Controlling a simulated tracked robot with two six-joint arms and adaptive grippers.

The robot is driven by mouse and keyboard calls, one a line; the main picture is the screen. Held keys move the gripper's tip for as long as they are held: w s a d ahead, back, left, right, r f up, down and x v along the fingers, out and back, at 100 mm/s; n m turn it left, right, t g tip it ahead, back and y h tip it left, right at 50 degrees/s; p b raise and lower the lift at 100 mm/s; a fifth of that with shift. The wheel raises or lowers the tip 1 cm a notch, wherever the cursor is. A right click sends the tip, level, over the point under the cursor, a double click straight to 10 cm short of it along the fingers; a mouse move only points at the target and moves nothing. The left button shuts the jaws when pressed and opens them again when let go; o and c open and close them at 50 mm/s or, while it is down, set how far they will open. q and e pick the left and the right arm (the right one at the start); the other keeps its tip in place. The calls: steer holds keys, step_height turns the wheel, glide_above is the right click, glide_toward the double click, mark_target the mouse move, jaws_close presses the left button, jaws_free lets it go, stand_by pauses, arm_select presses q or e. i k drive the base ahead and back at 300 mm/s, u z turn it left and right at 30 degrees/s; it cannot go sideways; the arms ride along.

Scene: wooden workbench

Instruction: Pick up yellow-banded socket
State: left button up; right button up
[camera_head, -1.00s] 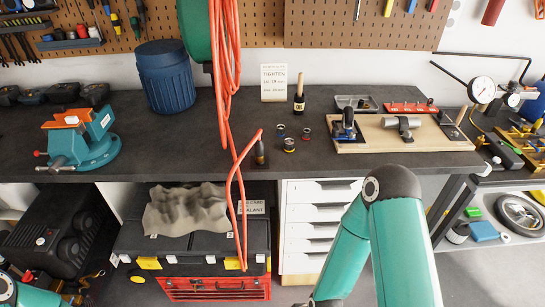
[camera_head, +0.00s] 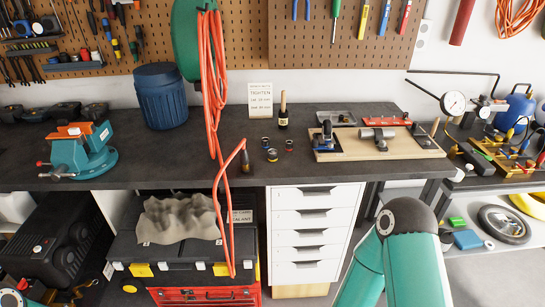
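The yellow-banded socket (camera_head: 272,155) stands on the dark workbench top (camera_head: 190,160), in front of a small group of sockets. A blue-banded socket (camera_head: 265,141) stands just behind it to the left, and a red-banded socket (camera_head: 289,145) to its right. The teal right arm rises at the lower right, below and in front of the bench; its gripper is not in the picture. Only a bit of my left arm shows at the lower left corner, and its gripper is not in the picture either. Nothing touches the sockets.
A coiled orange hose (camera_head: 217,170) hangs left of the sockets, with a dark nozzle (camera_head: 247,164) near the bench edge. A wooden fixture board (camera_head: 410,151) lies to the right. A teal vise (camera_head: 80,152) sits at left.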

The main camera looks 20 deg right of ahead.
mark_target(272, 153)
steer(key=i, duration=0.9)
steer(key=u, duration=0.2)
steer(key=k, duration=0.9)
steer(key=z, duration=0.2)
steer(key=i, duration=0.85)
steer(key=u, duration=0.05)
